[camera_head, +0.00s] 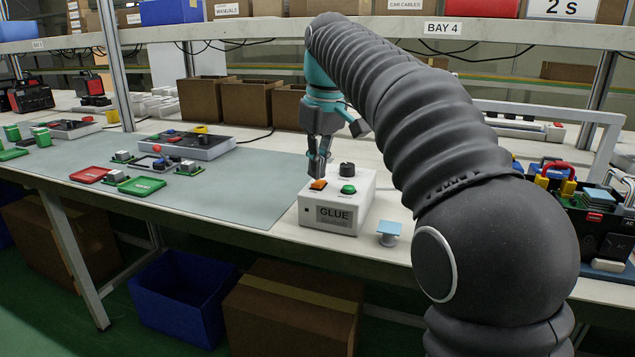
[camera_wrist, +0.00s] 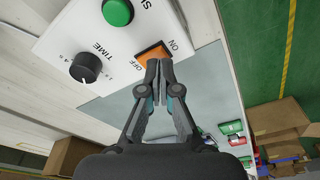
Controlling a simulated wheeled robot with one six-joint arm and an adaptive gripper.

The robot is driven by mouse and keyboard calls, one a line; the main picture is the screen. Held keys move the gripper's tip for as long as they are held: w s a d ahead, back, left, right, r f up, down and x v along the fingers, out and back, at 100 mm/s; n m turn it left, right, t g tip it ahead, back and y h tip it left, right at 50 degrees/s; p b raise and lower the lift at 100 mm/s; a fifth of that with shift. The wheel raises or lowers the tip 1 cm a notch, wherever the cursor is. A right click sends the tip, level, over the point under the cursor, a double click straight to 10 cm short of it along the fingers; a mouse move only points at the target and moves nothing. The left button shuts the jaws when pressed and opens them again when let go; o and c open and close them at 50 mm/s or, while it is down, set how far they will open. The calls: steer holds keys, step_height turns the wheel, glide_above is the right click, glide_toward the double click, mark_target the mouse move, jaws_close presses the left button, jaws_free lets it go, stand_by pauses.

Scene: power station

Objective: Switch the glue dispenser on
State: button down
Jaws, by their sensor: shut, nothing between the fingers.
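The glue dispenser (camera_head: 338,215) is a white box with a GLUE label, standing on the bench near its front edge. On its top are an orange rocker switch (camera_head: 318,184), a green button (camera_head: 348,189) and a black knob (camera_head: 347,169). In the wrist view the orange switch (camera_wrist: 153,56) sits between the words ON and OFF, with the green button (camera_wrist: 118,12) and the TIME knob (camera_wrist: 86,67) beside it. My gripper (camera_head: 319,175) is shut and empty, its fingertips (camera_wrist: 159,66) right at the switch on its OFF side. I cannot tell whether they touch it.
A grey mat (camera_head: 225,185) lies left of the dispenser, with red and green trays and small parts on it. Brown boxes (camera_head: 250,101) stand behind. A small light-blue-topped part (camera_head: 389,230) lies right of the dispenser. A black tool bin (camera_head: 590,228) stands further right.

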mark_target(317, 183)
steer(key=shift+f+b, duration=0.4)
steer(key=shift+f, duration=0.3)
stand_by(0.3)
steer(key=shift+r, duration=0.1)
step_height(317, 183, up, 5)
steer(key=p, duration=0.5)
steer(key=shift+r, duration=0.95)
